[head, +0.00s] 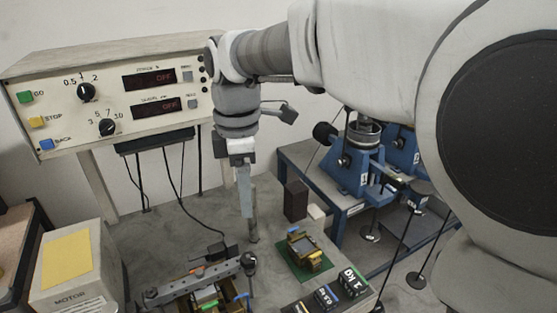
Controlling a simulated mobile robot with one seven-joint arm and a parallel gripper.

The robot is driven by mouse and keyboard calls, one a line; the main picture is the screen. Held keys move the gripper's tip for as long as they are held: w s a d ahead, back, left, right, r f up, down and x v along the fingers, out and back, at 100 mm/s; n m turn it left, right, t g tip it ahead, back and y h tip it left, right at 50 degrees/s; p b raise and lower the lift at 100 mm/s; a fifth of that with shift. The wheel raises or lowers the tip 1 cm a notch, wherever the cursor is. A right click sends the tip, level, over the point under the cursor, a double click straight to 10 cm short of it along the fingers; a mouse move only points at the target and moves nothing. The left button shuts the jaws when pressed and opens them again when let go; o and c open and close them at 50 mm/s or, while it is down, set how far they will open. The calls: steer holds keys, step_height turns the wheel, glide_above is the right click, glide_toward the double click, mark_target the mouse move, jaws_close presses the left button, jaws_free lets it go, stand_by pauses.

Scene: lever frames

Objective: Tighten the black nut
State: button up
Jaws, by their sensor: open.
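My gripper (252,237) points down over the grey worktop, with its long fingers seen nearly edge-on. It is open, and no object shows between its fingers. Just below its tips, a round black knob-like part (249,260) stands at the right end of a dark grey perforated bar (195,281). This may be the black nut, but I cannot tell for sure. The fingertips look close to it in the picture, and I cannot tell whether they touch it. Another black round knob (325,133) sits on a blue stand at the right.
A control panel (115,90) stands behind left, with cables hanging below it. A motor box (75,268) is at the front left. A green plate with a brass-coloured block (304,249) and labelled black weights (352,280) lie right of the bar. Blue-framed stands (352,165) are farther right.

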mark_target(250, 256)
step_height(250, 256, down, 17)
steer(key=shift+f, duration=0.15)
stand_by(0.5)
jaws_close()
